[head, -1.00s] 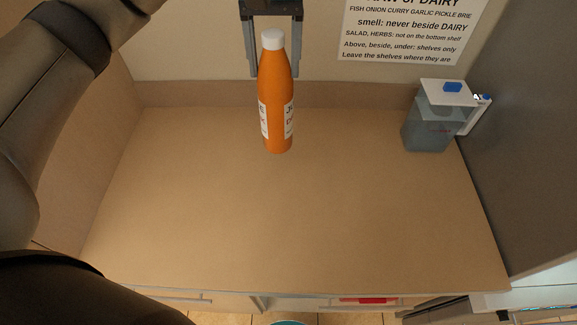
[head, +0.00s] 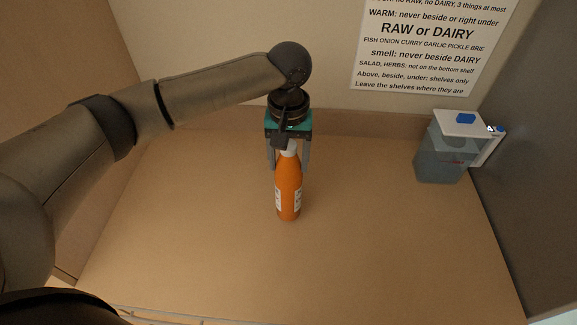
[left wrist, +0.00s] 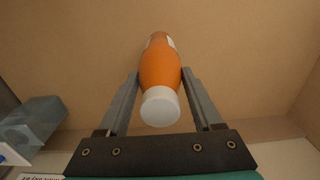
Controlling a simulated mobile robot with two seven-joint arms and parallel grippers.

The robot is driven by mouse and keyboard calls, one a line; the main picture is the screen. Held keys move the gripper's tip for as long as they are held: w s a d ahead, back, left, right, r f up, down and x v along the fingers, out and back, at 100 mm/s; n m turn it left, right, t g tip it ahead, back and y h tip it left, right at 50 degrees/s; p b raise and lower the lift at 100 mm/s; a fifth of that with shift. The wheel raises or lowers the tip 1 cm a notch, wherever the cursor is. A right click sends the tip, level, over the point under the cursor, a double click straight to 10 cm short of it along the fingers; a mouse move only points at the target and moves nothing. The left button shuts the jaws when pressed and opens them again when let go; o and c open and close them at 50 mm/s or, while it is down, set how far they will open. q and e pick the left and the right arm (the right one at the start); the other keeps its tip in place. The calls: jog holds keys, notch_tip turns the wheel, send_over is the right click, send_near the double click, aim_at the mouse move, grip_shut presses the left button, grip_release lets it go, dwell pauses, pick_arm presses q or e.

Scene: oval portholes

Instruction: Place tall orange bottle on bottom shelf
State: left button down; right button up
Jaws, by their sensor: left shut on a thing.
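The tall orange bottle (head: 288,190) has a white cap and a white label with dark print. It is upright over the middle of the wooden counter (head: 200,230). My left gripper (head: 288,167) comes down from above and is shut on the bottle, with one finger on each side of its upper part. In the left wrist view the bottle (left wrist: 160,66) lies between the two fingers, cap towards the camera. I cannot tell whether its base touches the counter. No shelf shows clearly. My right gripper is not in view.
A grey-blue pitcher (head: 440,163) with a white lid and a blue button stands at the back right. A printed sign (head: 430,45) hangs on the back wall. A grey panel (head: 535,170) closes the right side. The counter around the bottle is clear.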

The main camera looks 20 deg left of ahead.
pick_arm(q)
jog(key=shift+w+f, duration=0.1)
jog(key=shift+f, duration=1.15)
jog(key=shift+c, duration=0.2)
grip_release()
